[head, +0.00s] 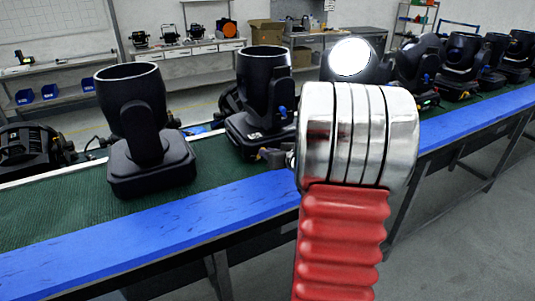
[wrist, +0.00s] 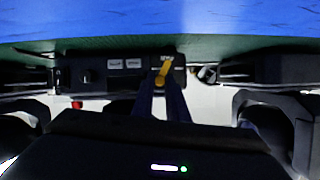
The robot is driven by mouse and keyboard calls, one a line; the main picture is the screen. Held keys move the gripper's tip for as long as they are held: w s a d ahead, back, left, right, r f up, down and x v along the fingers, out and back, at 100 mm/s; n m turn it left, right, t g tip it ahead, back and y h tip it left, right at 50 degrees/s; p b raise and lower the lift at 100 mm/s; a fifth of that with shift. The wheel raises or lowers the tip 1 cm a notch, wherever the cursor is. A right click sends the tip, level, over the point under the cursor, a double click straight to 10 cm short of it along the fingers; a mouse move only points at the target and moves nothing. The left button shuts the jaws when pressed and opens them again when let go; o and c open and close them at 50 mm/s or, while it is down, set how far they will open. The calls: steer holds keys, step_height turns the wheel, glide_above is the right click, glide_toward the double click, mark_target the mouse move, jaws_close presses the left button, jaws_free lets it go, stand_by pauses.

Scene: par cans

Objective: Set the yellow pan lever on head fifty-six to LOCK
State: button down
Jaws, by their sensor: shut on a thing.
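The yellow pan lever (wrist: 162,73) shows in the wrist view, on the black base (wrist: 100,80) of a moving head. My gripper (wrist: 163,88) reaches up to the lever with its two dark fingers close together, shut on it. The lever stands slightly tilted; its fingertip end is partly hidden by the fingers. The labels by it are too small to read. In the head view my gripper (head: 268,154) is a small dark shape beside the base of a black moving head (head: 264,85). No head number is legible.
The heads stand on a green belt (head: 60,215) with a blue front rail (head: 130,237). Another black head (head: 142,130) stands to the left. Several more line the belt to the right. My red and chrome arm hides part of the belt. Grey floor lies in front.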

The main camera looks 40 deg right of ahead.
steer(key=shift+d+f, duration=0.1)
stand_by(0.3)
steer(key=c, duration=1.7)
jaws_free()
steer(key=shift+c, duration=0.2)
steer(key=v, duration=1.4)
steer(key=shift+d, duration=0.1)
